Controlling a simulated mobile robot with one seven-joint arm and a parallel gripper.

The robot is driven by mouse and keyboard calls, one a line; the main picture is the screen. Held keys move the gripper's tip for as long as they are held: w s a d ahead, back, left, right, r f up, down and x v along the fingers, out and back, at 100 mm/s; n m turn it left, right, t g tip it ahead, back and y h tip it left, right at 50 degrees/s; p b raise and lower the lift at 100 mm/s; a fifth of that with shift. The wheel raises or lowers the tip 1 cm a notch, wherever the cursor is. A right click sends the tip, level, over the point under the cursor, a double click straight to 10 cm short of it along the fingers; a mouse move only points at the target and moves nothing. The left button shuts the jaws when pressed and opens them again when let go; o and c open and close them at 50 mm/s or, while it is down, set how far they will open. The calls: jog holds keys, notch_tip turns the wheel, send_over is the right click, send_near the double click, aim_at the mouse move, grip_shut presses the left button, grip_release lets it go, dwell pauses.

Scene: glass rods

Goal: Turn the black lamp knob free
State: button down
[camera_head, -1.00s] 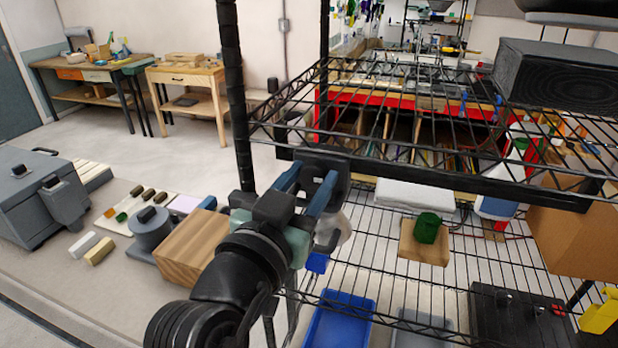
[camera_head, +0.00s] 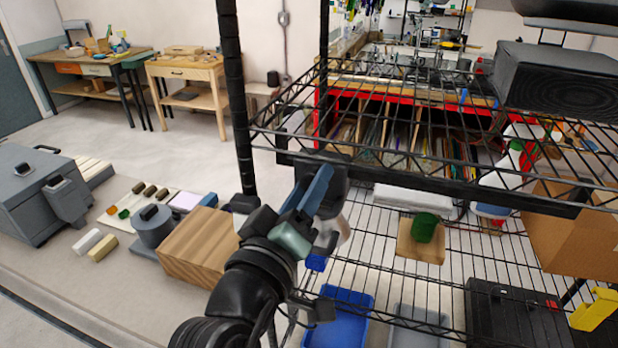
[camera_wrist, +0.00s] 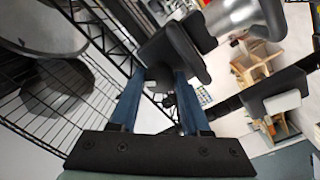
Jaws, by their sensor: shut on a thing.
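My gripper (camera_head: 322,178) is up at the front edge of the upper wire shelf, beside the black post. A shiny silver rounded part (camera_wrist: 240,16), likely the lamp's shade, shows just beyond the fingertips. In the head view a pale grey rounded part (camera_head: 337,238) hangs just below the fingers, partly covered by my gripper.
The upper wire shelf (camera_head: 430,190) has a thick dark front rail close to my gripper, and a black post (camera_head: 238,110) stands to its left. Below are a blue bin (camera_head: 338,318), a green cup (camera_head: 424,228) on a wooden board and a wooden block (camera_head: 197,247).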

jog(key=shift+n+y+p, duration=0.3)
jog(key=shift+n+p, duration=1.65)
jog(key=shift+n, duration=1.55)
jog(key=shift+c, duration=2)
grip_release()
jog(key=shift+f, duration=0.2)
